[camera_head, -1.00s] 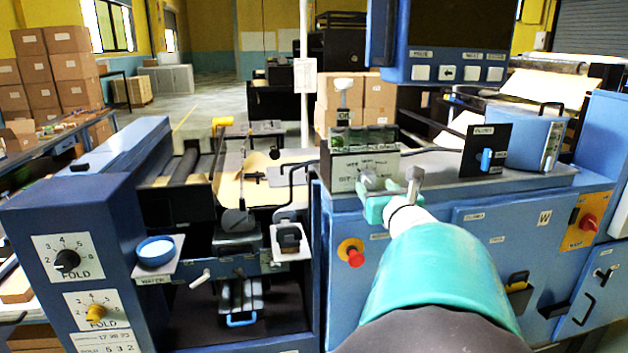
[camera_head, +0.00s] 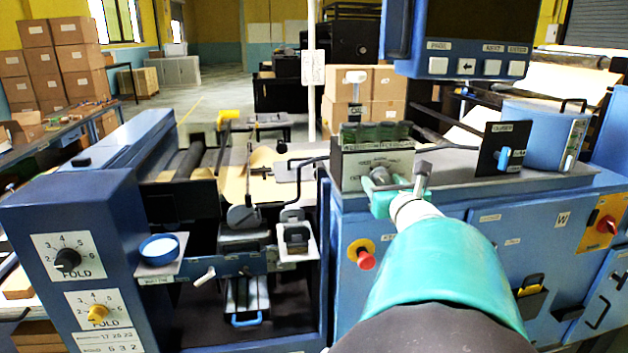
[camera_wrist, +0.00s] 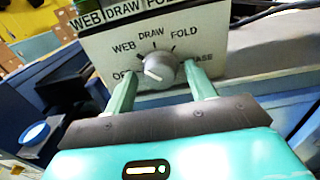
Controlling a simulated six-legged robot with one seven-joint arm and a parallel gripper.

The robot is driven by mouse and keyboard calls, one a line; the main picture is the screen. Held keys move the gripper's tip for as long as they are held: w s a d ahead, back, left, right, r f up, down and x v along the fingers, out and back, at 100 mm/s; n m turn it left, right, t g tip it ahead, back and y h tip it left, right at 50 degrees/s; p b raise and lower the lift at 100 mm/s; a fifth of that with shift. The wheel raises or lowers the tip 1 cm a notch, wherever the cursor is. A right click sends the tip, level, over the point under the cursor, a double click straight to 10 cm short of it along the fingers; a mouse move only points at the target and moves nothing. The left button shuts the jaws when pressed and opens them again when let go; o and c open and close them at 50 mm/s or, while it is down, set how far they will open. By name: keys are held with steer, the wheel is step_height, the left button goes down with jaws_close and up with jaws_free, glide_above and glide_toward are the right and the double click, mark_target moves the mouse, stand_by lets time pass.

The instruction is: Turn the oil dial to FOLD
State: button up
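The oil dial (camera_wrist: 160,68) is a round grey knob on a pale panel (camera_wrist: 112,50) marked OFF, WEB, DRAW, FOLD and BASE. Its white pointer line slants to the left, on the OFF and WEB side, away from FOLD. My gripper (camera_wrist: 161,78) is open, with one green finger on each side of the knob. A small gap seems to show on both sides; contact cannot be told. In the head view the dial (camera_head: 380,175) is partly hidden by my gripper (camera_head: 388,197). Several green sight glasses (camera_head: 376,133) sit above the panel.
A grey lever (camera_head: 422,178) stands just right of the dial. A red stop button (camera_head: 365,259) is below. A blue-handled switch (camera_head: 503,157) is to the right. Two other dials (camera_head: 68,259) marked FOLD are on the left cabinet.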

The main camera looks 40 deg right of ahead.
steer(key=shift+s, duration=0.1)
steer(key=c, duration=1)
steer(key=m, duration=0.8)
steer(key=shift+w+a+r+m, duration=0.1)
steer(key=shift+w+r+m, duration=0.1)
steer(key=shift+m, duration=0.2)
steer(key=m, duration=0.4)
steer(key=shift+m, duration=2.4)
